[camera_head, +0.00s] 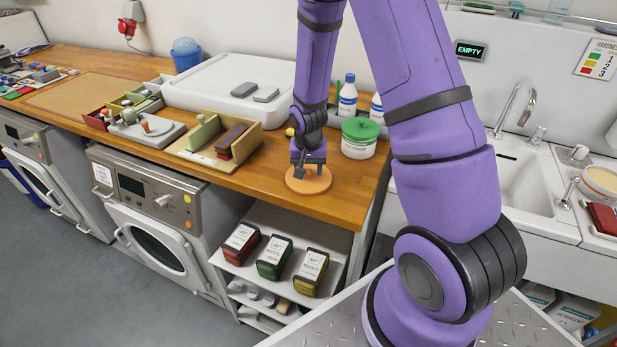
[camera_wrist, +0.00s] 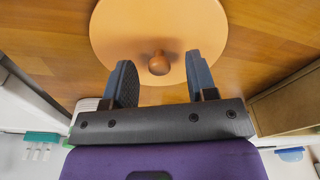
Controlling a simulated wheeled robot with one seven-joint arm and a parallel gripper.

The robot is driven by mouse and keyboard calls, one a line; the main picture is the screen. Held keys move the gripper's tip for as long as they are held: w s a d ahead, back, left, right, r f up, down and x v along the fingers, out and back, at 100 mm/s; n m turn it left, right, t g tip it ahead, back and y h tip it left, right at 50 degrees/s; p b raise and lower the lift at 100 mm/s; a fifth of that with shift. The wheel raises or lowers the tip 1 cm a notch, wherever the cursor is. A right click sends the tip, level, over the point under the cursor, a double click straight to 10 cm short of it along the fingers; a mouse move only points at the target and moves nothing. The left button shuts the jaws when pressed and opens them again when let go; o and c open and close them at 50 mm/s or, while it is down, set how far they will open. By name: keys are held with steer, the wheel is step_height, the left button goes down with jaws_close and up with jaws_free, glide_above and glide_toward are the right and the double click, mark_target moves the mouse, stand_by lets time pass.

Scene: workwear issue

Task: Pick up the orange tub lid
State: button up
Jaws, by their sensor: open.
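The orange tub lid (camera_head: 309,181) is a flat disc lying on the wooden counter near its front edge in the head view. Whether the fingertips touch the lid I cannot tell.
A white tub with a green lid (camera_head: 359,138) stands right behind the orange lid, near white bottles (camera_head: 347,98). A wooden box (camera_head: 222,142) is to the left. The sink (camera_head: 527,170) is to the right. The counter around the lid is mostly clear.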

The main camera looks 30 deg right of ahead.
steer(key=shift+f, duration=0.4)
jaws_close()
steer(key=shift+r, duration=0.15)
